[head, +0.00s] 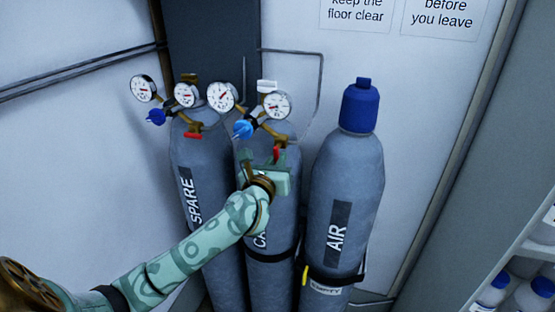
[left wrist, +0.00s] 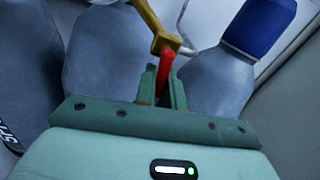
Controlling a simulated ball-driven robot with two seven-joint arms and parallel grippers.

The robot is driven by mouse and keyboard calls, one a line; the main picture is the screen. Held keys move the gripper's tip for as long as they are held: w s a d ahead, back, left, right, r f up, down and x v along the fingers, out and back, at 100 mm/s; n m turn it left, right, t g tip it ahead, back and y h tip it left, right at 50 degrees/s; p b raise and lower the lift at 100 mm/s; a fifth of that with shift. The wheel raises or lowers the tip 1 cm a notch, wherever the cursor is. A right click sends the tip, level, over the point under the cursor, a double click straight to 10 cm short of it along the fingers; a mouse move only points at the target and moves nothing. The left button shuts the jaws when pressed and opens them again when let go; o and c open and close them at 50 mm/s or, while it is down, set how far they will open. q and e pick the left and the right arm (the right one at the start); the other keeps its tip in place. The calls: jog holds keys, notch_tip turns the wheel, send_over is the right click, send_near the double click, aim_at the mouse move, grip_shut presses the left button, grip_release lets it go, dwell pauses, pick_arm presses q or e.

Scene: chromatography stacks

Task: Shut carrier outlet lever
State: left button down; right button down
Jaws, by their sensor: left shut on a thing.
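The carrier cylinder (head: 285,205) is the grey middle one, its label partly hidden by my left arm. Its brass regulator carries two gauges, a blue knob (head: 243,129) and a red outlet lever (head: 276,154). My left gripper (head: 270,160) is in front of this cylinder's upper part, at the lever. In the left wrist view the fingers (left wrist: 163,88) are shut on the red lever (left wrist: 165,66), which hangs below a brass fitting (left wrist: 165,42). My right gripper is not in view.
The spare cylinder (head: 193,160) stands close on the left, with its own regulator and red lever (head: 194,135). The air cylinder (head: 347,185), with a blue cap, stands on the right. A shelf with bottles (head: 535,297) is at the lower right.

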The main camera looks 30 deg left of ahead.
pick_arm(q)
jog(key=shift+a+r+m+p, duration=0.15)
jog(key=shift+a+m+p, duration=0.05)
jog(key=shift+m+p, duration=0.65)
jog(key=shift+f, duration=0.2)
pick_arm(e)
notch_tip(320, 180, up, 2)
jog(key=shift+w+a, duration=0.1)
pick_arm(q)
jog(key=c, duration=1.5)
grip_release()
jog(key=shift+s, duration=0.2)
jog(key=b+v, duration=0.1)
jog(key=v, duration=1.5)
jog(key=shift+d+b, duration=0.15)
jog(key=shift+b, duration=0.25)
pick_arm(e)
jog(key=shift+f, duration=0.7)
